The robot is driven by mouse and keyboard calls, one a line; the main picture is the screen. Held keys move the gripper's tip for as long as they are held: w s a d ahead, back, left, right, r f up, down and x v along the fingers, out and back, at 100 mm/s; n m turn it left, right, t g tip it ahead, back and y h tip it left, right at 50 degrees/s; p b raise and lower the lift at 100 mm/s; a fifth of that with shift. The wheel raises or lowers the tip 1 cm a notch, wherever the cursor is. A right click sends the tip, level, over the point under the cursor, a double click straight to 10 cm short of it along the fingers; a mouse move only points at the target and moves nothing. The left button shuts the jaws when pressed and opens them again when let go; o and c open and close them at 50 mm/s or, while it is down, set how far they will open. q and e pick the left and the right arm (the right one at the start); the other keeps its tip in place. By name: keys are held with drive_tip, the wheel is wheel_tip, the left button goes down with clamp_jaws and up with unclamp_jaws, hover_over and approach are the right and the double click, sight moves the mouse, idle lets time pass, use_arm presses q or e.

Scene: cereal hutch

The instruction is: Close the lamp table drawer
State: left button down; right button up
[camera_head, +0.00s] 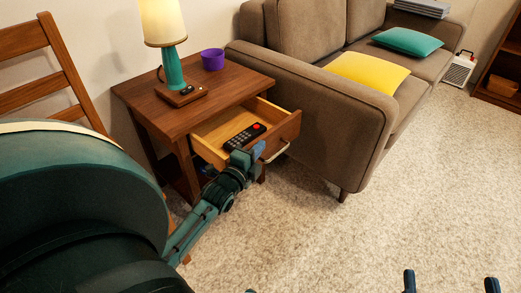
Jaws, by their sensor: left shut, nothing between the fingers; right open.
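The wooden lamp table (150,100) stands between a chair and a sofa. Its drawer (289,131) is pulled out, with a light wood inside and a pale bar handle (277,153) on its front. A black remote (240,138) with a red button lies in the drawer. My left gripper (257,152) is shut and empty at the drawer front, left of the handle, and covers part of the front. I cannot tell whether it touches the front. My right gripper (450,283) is open and empty over the carpet at the lower right; only its fingertips show.
A lamp (173,70) and a purple cup (213,59) stand on the table top. The brown sofa (325,110) is close to the drawer's right side. A wooden chair (45,65) is at the left. The carpet (400,210) in front is clear.

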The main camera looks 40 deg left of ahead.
use_arm(q)
drive_tip(key=a, duration=1.1)
drive_tip(key=shift+w+a, duration=0.15)
drive_tip(key=shift+w, duration=0.25)
